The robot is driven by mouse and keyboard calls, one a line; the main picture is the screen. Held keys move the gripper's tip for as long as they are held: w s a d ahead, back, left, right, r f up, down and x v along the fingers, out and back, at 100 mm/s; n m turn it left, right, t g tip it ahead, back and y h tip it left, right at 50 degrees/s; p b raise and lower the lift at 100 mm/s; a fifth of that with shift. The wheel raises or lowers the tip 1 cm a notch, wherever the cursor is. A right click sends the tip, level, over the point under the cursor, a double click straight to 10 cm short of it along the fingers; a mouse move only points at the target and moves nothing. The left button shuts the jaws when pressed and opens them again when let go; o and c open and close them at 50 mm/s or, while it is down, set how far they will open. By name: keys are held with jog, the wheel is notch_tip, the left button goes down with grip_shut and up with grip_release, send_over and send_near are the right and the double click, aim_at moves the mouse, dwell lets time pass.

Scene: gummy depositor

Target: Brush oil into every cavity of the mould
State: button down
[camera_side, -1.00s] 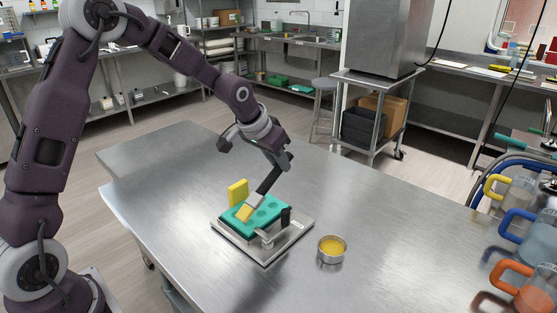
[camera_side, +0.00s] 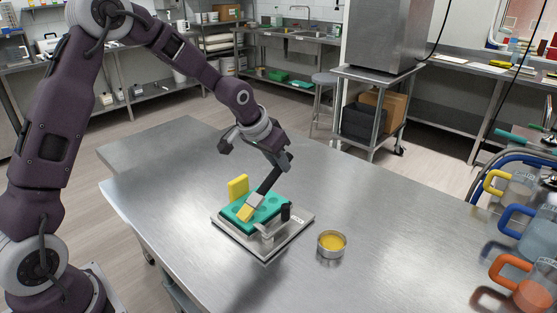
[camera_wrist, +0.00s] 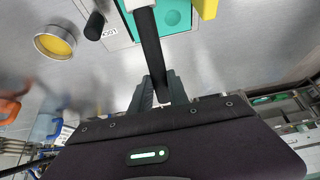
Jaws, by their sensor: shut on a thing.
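My gripper (camera_side: 275,163) is shut on the black handle of a brush (camera_side: 268,180). The brush slants down to the left, and its pale yellow bristles (camera_side: 245,212) are on or just above the left part of the teal mould (camera_side: 272,205); contact is hard to tell. The mould has round cavities, some hidden by the brush. It sits on a grey metal plate (camera_side: 264,250) with a dark-handled clamp (camera_side: 285,213) at its front right. In the wrist view the handle (camera_wrist: 150,50) runs between my fingers (camera_wrist: 158,90), and the mould (camera_wrist: 175,14) is partly hidden.
A small metal cup of yellow oil (camera_side: 331,243) stands right of the plate; it also shows in the wrist view (camera_wrist: 54,42). A yellow block (camera_side: 238,188) stands upright behind the mould. Jugs with coloured handles (camera_side: 520,225) line the right edge. The steel table is otherwise clear.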

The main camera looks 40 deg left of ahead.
aim_at(290, 155)
jog(key=shift+w+r, duration=0.1)
jog(key=shift+w, duration=0.5)
jog(key=shift+w+f, duration=0.15)
jog(key=shift+w, duration=0.75)
jog(key=shift+w+f, duration=0.1)
jog(key=shift+w, duration=0.75)
jog(key=w, duration=0.8)
dwell(0.4)
jog(key=shift+w, duration=0.1)
notch_tip(290, 155, up, 7)
dwell(0.4)
